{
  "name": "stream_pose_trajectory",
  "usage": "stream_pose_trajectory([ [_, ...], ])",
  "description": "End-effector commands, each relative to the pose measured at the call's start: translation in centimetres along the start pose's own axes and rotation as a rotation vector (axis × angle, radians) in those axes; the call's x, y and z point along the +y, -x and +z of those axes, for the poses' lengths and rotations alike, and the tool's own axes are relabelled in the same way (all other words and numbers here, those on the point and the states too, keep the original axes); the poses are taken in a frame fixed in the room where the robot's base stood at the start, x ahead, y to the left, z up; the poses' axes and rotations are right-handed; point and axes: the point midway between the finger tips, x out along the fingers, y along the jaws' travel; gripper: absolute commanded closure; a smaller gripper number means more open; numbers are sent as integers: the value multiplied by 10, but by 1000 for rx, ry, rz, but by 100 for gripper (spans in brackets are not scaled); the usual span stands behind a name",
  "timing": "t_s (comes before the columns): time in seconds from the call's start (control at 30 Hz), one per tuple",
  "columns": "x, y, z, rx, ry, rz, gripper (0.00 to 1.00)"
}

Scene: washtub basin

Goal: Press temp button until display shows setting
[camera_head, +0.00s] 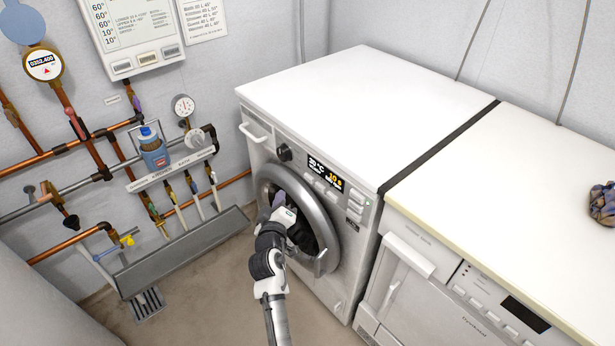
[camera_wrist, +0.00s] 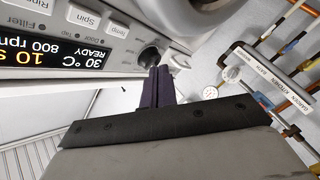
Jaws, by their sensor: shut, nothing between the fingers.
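The washing machine's display (camera_wrist: 45,58) is lit in the wrist view and reads 30 °C, READY, 800 rpm and 10 s. It also shows in the head view (camera_head: 326,173). The button labelled Temp (camera_wrist: 119,31) is on the panel beside the Spin button (camera_wrist: 86,18). My gripper (camera_wrist: 160,70) is shut and empty, its dark purple fingertips overlapping the lower edge of the dark knob (camera_wrist: 149,54) in the picture. The fingertips are apart from the Temp button. In the head view my gripper (camera_head: 279,200) is in front of the round door, below the panel.
The round door (camera_head: 322,237) is directly behind my arm. A second white appliance (camera_head: 440,270) stands to the right across a dark gap. Pipes and valves (camera_head: 160,180) line the left wall, with a grey trough (camera_head: 185,252) below. The washer's top (camera_head: 360,105) is clear.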

Motion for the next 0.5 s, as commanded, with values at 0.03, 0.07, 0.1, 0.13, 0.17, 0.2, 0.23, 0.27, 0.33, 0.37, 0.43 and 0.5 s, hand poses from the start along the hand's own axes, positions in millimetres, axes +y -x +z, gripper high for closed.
stream_pose_trajectory([
  [0.03,8,-5,2,-3,0,2,100],
  [0.07,11,-8,4,-3,-1,1,100],
  [0.1,14,-12,6,-3,-1,1,100],
  [0.13,16,-16,9,-4,1,1,100],
  [0.17,19,-19,11,-2,0,1,100],
  [0.2,21,-23,14,-3,-1,1,100],
  [0.23,23,-25,16,-2,-1,1,100],
  [0.27,25,-28,18,-2,-1,1,100],
  [0.33,29,-34,22,-2,0,1,100],
  [0.37,30,-36,24,-2,0,0,100],
  [0.43,32,-40,27,-1,0,0,100],
  [0.5,34,-43,30,0,0,0,100],
])
